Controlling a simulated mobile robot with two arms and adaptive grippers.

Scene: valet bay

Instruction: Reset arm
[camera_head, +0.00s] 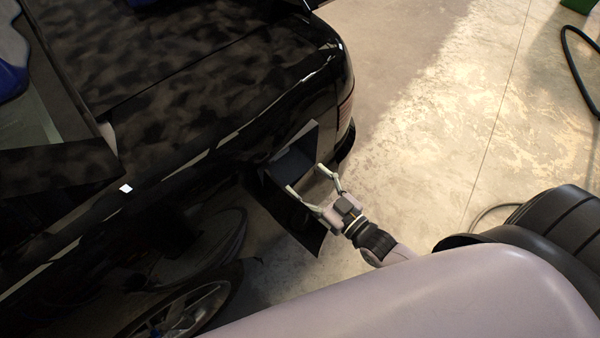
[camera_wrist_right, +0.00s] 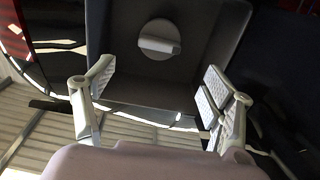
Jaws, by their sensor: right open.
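My right gripper (camera_head: 312,188) is in front of the open fuel compartment (camera_head: 291,164) in the rear side of a black car (camera_head: 200,100). Its two fingers are spread with nothing between them. In the right wrist view the right gripper (camera_wrist_right: 155,100) is open, with one finger on each side of the recess. A grey round fuel cap (camera_wrist_right: 159,40) with a grip bar sits inside the recess, beyond the fingertips and apart from them. I cannot tell if a finger touches the recess rim. My left gripper is not in view.
The car's rear wheel (camera_head: 180,312) is below the compartment. A black hose (camera_head: 575,62) and a green object (camera_head: 578,5) are at the upper right. The pale concrete floor (camera_head: 440,120) right of the car is mostly clear.

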